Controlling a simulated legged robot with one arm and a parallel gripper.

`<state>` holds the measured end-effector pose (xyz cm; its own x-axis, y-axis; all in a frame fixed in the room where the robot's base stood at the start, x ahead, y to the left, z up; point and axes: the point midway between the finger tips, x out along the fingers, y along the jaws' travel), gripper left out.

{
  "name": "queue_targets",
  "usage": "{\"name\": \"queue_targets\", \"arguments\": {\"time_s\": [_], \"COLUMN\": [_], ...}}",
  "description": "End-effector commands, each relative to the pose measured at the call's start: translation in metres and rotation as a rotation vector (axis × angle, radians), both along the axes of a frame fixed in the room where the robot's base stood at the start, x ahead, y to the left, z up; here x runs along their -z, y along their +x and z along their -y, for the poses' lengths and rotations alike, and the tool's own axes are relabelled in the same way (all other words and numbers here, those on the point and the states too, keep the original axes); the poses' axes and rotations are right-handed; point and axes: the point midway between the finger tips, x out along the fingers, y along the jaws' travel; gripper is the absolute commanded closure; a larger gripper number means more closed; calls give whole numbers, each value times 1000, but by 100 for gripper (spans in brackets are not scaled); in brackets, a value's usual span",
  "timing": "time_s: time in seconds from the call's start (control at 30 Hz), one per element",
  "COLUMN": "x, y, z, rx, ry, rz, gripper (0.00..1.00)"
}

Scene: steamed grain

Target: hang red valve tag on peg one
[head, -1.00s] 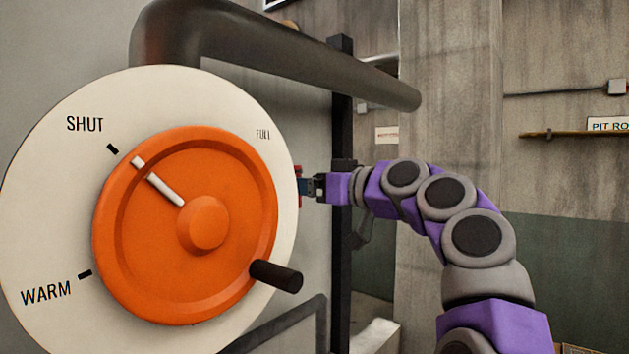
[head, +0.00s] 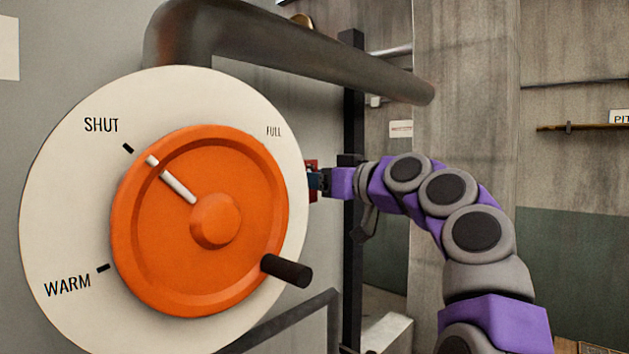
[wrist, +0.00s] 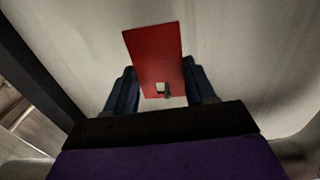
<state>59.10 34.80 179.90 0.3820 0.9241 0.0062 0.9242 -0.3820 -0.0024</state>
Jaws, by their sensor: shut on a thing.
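The red valve tag (wrist: 152,55) is a flat red plate, held between the two dark blue fingers of my gripper (wrist: 161,90) in the wrist view. A small squarish opening with a light patch and a dark bit shows near its lower end; I cannot tell whether a peg is in it. In the head view only a sliver of the red tag (head: 312,165) shows past the dial's right rim. My gripper (head: 319,182) is there beside it, pointing left behind the dial's edge. I cannot make out peg one in either view.
The large white dial (head: 60,190) with its orange wheel (head: 150,250) fills the left, its pointer near SHUT. A black handle (head: 287,271) sticks out below my arm. A thick pipe (head: 300,60) runs above. A dark upright post (head: 354,110) stands behind my wrist.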

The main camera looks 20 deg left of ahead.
Motion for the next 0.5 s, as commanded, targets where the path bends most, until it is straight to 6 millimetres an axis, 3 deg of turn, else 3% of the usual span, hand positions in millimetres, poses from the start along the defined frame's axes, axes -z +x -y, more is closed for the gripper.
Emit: {"name": "queue_targets", "arguments": {"time_s": [0.07, 0.1, 0.4, 0.5], "x": [2, 2, 0, -1], "y": [1, 1, 0, 0], "z": [-2, -3, 0, 4], "rx": [1, 1, 0, 0], "ry": [-3, -3, -1, 1], "rz": [-1, -1, 1, 0], "gripper": [72, 45, 16, 16]}}
